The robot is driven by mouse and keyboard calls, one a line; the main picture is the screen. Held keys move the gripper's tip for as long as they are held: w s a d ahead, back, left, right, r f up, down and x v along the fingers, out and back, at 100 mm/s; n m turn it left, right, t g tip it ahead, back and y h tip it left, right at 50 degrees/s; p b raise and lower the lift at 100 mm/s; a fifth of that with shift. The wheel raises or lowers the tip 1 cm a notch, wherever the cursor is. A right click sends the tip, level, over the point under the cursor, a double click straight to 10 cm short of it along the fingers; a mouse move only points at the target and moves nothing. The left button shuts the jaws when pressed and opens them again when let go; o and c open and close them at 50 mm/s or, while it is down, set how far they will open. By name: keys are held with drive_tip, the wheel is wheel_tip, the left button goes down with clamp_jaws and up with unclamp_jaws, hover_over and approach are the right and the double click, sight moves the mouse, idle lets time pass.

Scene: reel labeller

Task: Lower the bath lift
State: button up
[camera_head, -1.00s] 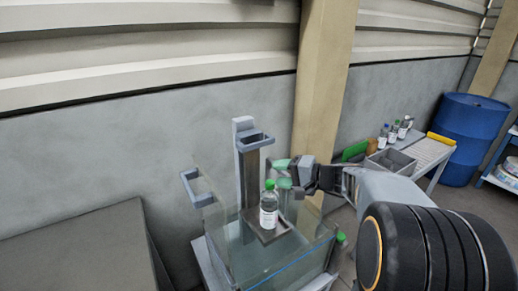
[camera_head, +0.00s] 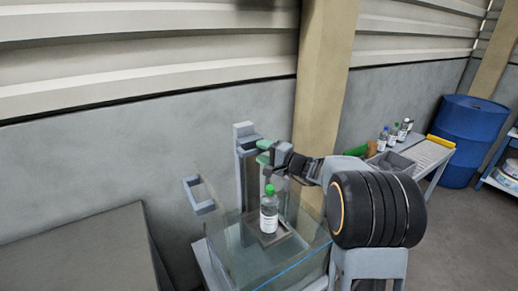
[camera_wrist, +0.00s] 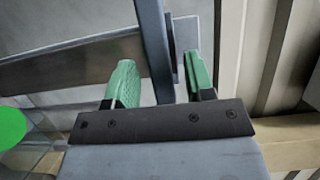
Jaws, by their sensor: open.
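The bath lift is a grey upright (camera_head: 243,175) with a bar handle (camera_head: 247,141) near its top and a small platform (camera_head: 284,232) low in the glass tank (camera_head: 235,250). A clear bottle (camera_head: 269,214) with a green cap and white label stands upright on the platform. Its cap seems to show in the wrist view (camera_wrist: 10,126). My gripper (camera_head: 264,152) is open at the handle, above the bottle. In the wrist view a grey-blue bar (camera_wrist: 155,45) lies between the green fingertips of my gripper (camera_wrist: 160,84), with gaps beside it.
A second grey bracket (camera_head: 199,194) stands on the tank's left rim. A wall and beige post (camera_head: 322,100) are close behind. A side table (camera_head: 427,155) with several bottles, a grey bin and a blue drum (camera_head: 471,135) stand at right. A dark bench (camera_head: 80,255) is at left.

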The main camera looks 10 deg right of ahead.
drive_tip(key=shift+x, duration=0.9)
drive_tip(key=shift+c, duration=0.2)
clamp_jaws()
